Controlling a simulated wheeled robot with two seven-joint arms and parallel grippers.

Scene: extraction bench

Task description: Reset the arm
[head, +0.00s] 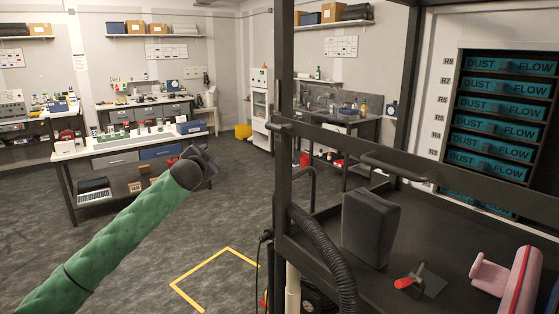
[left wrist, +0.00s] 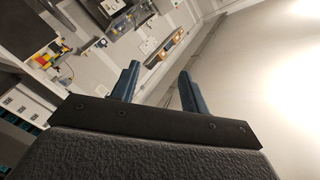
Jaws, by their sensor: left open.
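My left arm (head: 125,235), in a green sleeve, reaches up from the lower left of the head view. It is stretched out over the open floor. My left gripper (head: 207,160) is at its far end, small and dark in this view. In the left wrist view, the two blue fingers of my left gripper (left wrist: 159,70) stand apart with nothing between them. The room shows tilted behind them. My right gripper is in neither view.
A dark metal frame (head: 283,150) and bench (head: 455,235) fill the right side. On the bench are a dark grey block (head: 368,228), a red-handled tool (head: 404,283) and a pink object (head: 522,280). A white-topped bench (head: 108,147) stands behind my gripper. The middle floor is clear.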

